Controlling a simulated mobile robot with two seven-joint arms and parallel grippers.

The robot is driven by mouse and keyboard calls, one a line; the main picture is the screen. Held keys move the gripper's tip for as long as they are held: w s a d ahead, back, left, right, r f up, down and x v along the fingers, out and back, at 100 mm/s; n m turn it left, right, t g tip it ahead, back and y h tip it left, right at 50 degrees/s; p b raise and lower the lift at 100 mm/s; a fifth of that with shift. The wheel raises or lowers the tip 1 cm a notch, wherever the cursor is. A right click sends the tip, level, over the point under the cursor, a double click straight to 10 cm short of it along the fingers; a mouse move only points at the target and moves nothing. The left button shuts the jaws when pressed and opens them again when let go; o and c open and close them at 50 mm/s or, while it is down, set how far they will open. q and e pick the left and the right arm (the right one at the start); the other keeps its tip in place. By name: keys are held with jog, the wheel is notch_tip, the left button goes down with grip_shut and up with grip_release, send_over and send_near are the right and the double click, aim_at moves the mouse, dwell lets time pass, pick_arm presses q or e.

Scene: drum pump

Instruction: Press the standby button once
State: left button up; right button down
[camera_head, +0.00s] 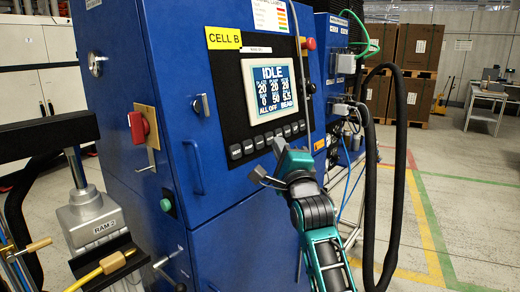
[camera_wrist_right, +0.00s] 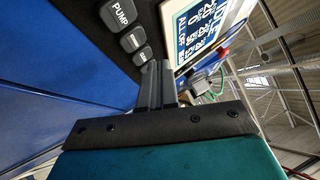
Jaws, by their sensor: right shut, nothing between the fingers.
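A row of dark buttons (camera_head: 248,147) runs along the panel under a lit screen (camera_head: 271,88) that reads IDLE and ALL OFF. In the right wrist view, a button marked PUMP (camera_wrist_right: 118,13) and smaller-looking buttons (camera_wrist_right: 132,41) show on the black panel. I cannot read which one is standby. My right gripper (camera_head: 276,147) is at the lower edge of the button row, near its middle. In the right wrist view its fingers (camera_wrist_right: 156,68) are together and empty, with the tips close to the buttons and hiding part of the row. Contact cannot be told. My left gripper is out of view.
The blue cabinet (camera_head: 180,90) carries a red switch (camera_head: 138,127), a green button (camera_head: 166,205) and a handle (camera_head: 194,167). A grey RAM-2 unit (camera_head: 92,222) stands at the left. A thick black hose (camera_head: 399,170) hangs at the right. Open floor lies beyond.

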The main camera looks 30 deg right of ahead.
jog(key=shift+w+a+f, duration=0.1)
jog(key=shift+w+a, duration=0.1)
jog(key=shift+w, duration=0.25)
jog(key=shift+w+a+f, duration=0.1)
jog(key=shift+w+a, duration=0.1)
jog(key=shift+w, duration=0.25)
dwell(1.2)
jog(key=shift+w+a, duration=0.15)
jog(key=shift+w, duration=0.25)
jog(key=shift+w+a+f, duration=0.1)
jog(key=shift+w+a, duration=0.05)
jog(key=shift+w, duration=0.25)
dwell(0.9)
jog(key=shift+s, duration=0.1)
jog(key=shift+s+d+p, duration=0.3)
jog(key=shift+s+p, duration=0.3)
jog(key=shift+s, duration=0.1)
jog(key=shift+s+r, duration=0.1)
jog(key=shift+r, duration=0.1)
